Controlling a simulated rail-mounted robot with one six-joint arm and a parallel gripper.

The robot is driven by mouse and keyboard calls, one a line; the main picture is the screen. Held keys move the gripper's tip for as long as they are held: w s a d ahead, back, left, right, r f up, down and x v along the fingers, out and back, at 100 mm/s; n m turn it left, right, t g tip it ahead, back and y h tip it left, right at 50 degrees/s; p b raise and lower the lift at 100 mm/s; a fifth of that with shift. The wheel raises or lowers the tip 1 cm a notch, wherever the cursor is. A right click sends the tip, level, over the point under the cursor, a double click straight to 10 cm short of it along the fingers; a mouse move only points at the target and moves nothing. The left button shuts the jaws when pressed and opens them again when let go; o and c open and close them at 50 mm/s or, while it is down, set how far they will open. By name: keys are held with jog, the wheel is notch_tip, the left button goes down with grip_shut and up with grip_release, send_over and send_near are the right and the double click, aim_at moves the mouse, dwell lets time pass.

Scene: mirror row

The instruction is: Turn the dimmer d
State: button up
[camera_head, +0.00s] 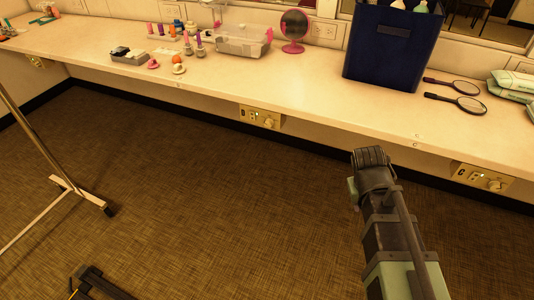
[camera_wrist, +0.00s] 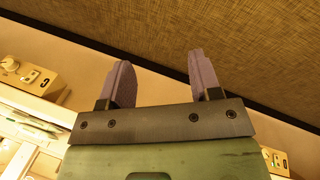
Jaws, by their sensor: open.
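Dimmer plates are fixed under the counter's front edge. The right plate (camera_head: 482,180) seems marked C and also has a knob and a green light. A left plate (camera_head: 36,62) is far off. My gripper (camera_head: 370,157) is in front of the counter, between the middle and right plates, touching neither. In the wrist view my gripper (camera_wrist: 160,72) is open and empty. The C plate (camera_wrist: 36,79) shows there at left, another plate (camera_wrist: 276,160) at lower right.
A metal stand (camera_head: 60,180) is at left.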

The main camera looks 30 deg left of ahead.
jog(key=w+a+f+n+t+b, duration=0.25)
jog(key=a+f+b, duration=0.25)
jog(key=a, duration=0.3)
jog(key=w+a+f+n+t+b, duration=0.1)
jog(key=a+f+n+t+b, duration=0.1)
jog(key=a+f+n+b, duration=0.35)
jog(key=n+t+y+b, duration=0.55)
jog(key=n+t, duration=0.55)
jog(key=n, duration=1)
send_near(267, 125)
jog(key=w, duration=0.3)
jog(key=w+a, duration=0.1)
jog(key=w, duration=0.5)
jog(key=shift+w+a+r, duration=0.2)
jog(key=shift+c, duration=0.3)
jog(key=c, duration=0.9)
jog(key=shift+m, duration=0.3)
